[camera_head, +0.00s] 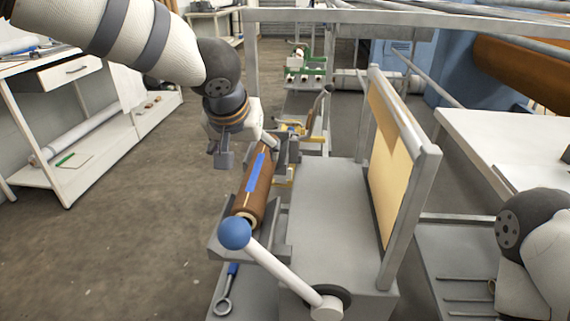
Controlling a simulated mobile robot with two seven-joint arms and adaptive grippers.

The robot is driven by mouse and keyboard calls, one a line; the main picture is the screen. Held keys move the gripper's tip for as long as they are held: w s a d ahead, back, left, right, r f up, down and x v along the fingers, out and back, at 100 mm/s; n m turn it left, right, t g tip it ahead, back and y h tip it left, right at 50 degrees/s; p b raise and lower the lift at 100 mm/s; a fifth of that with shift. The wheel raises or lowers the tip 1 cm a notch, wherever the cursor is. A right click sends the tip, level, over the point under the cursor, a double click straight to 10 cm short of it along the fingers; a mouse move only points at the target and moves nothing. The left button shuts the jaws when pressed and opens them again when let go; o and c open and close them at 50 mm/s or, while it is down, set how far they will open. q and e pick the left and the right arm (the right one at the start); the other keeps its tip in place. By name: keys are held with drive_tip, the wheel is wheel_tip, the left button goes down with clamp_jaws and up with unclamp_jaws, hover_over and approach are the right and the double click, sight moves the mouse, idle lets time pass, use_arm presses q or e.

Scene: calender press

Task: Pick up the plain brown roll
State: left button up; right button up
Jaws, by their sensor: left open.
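A brown roll (263,180) with a blue strip along its top lies lengthwise in a grey cradle (215,236) on the press, its pale hollow near end facing me. My left gripper (246,150) is open above and beside the far part of this roll, with one dark finger hanging to the left of it. The other finger is partly hidden, and I cannot tell whether the gripper touches the roll. A larger plain brown roll (522,70) sits at the back right, far from both arms. My right arm shows at the lower right, but its gripper is out of view.
A blue-knobbed lever (235,233) rises in front of the roll's near end. The grey press body (325,225) and an upright framed panel (390,150) stand right of it. A blue-handled wrench (226,291) lies below. Floor on the left is clear.

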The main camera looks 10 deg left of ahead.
sight(258, 167)
use_arm(q)
drive_tip(key=shift+w+f, duration=0.2)
drive_tip(key=b+x, duration=0.1)
drive_tip(key=x, duration=0.4)
drive_tip(key=shift+s+a+f, duration=0.1)
drive_tip(key=shift+f, duration=0.25)
drive_tip(key=x, duration=0.4)
drive_tip(key=b+x, duration=0.1)
drive_tip(key=x, duration=0.1)
drive_tip(key=shift+w+d+r, duration=0.15)
drive_tip(key=shift+w+d, duration=0.2)
drive_tip(key=shift+d, duration=0.05)
drive_tip(key=shift+r, duration=0.1)
use_arm(e)
drive_tip(key=shift+s+a+f+g, duration=0.1)
drive_tip(key=shift+s+f+g, duration=0.4)
drive_tip(key=shift+s+f, duration=0.75)
use_arm(q)
drive_tip(key=shift+c, duration=0.6)
drive_tip(key=c, duration=1.3)
drive_tip(key=shift+r, duration=0.15)
drive_tip(key=shift+c, duration=0.8)
